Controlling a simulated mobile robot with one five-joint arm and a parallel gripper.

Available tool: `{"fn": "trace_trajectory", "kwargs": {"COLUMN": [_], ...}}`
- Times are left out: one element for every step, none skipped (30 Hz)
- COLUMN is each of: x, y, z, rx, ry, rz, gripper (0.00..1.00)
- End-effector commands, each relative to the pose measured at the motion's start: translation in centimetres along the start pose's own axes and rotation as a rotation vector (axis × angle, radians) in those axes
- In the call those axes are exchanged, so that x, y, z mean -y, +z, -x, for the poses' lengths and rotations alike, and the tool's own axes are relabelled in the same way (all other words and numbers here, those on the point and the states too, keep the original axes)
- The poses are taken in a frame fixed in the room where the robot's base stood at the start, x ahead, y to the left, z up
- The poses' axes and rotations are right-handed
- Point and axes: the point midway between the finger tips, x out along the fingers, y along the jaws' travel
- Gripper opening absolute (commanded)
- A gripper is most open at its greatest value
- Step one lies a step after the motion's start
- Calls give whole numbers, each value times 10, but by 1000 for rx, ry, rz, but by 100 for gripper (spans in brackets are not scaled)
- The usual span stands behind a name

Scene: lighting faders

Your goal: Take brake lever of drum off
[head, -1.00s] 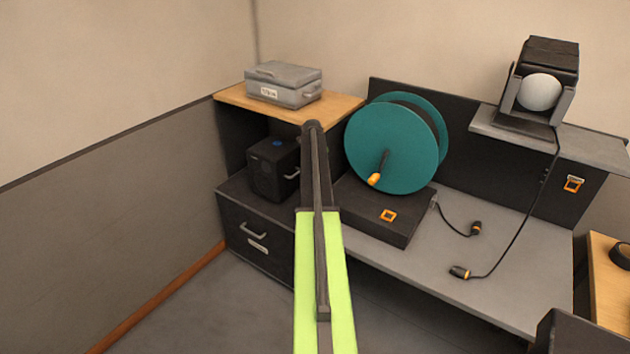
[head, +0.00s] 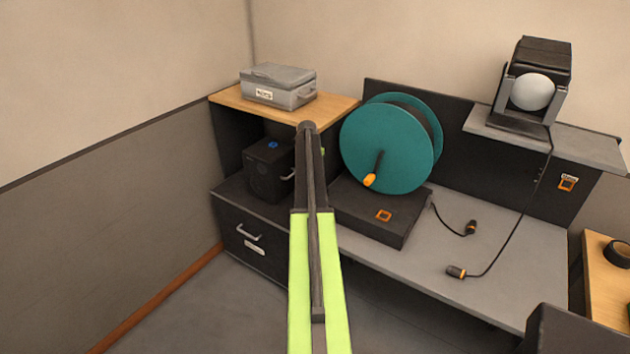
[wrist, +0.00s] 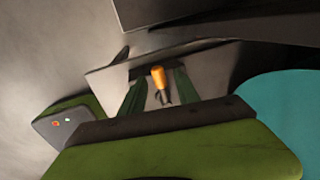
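The teal drum (head: 385,150) stands on a dark base (head: 365,215) on the grey bench. A crank with an orange grip (head: 369,180) sits on its front face. In the wrist view a lever with an orange tip (wrist: 158,77), apparently the brake lever, stands between my gripper's (wrist: 158,90) two fingers. The fingers are apart, with gaps visible on both sides of the lever. The teal drum (wrist: 285,110) fills the right edge there. In the head view my green and dark arm hides my gripper and this lever.
A grey case (head: 278,88) lies on the wooden shelf (head: 330,108), with a dark box (head: 268,170) below it. A lamp (head: 531,85) stands at the back right. Two cable plugs lie on the bench (head: 500,250). Bare floor lies at the lower left.

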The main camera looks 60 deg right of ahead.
Motion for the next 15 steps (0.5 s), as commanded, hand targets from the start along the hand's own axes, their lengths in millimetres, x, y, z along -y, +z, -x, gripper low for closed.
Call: {"fn": "trace_trajectory", "kwargs": {"x": [0,0,0,0,1,1,1,1,1,1,1,2,2,2,2], "y": [0,0,0,0,0,0,0,0,0,0,0,0,0,0,0], "z": [0,0,1,2,4,7,10,14,19,24,30,38,44,51,61], "rx": [0,0,0,0,0,1,1,1,1,1,1,1,1,1,1], "ry": [0,0,-1,-1,-1,-1,-1,-1,-1,-1,-1,-1,-1,-1,-1], "rz": [0,0,0,0,0,0,0,0,1,1,1,1,0,0,0], "gripper": [38,38,38,38,38,38,38,38,38,38,38,38,38,38,38]}}
